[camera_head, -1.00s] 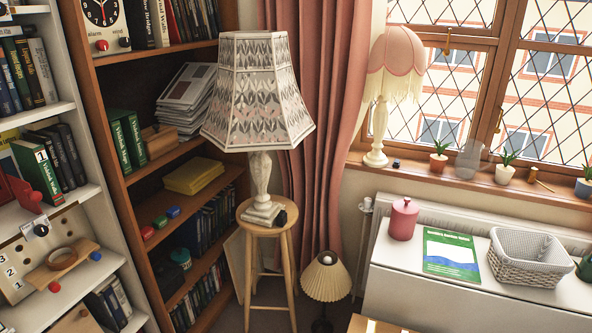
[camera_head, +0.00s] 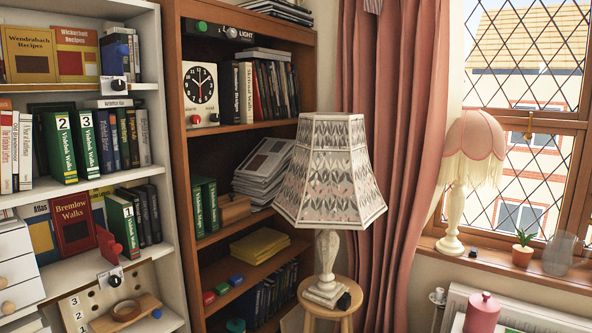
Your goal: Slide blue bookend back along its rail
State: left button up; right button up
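A blue upright piece (camera_head: 116,52), which looks like the blue bookend, stands on the upper shelf of the white bookcase at the left. It is to the right of the Wickerbunt Recipes book (camera_head: 76,52). A small white block with a black knob (camera_head: 115,86) is at its foot, at the shelf's front edge. The rail itself is too small to make out. Neither of my grippers is in view.
The brown bookcase (camera_head: 176,150) stands right of the white one. A lamp (camera_head: 330,175) on a stool (camera_head: 335,308) stands before it.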

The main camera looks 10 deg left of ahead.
aim_at(112, 54)
jog(key=u, duration=1.3)
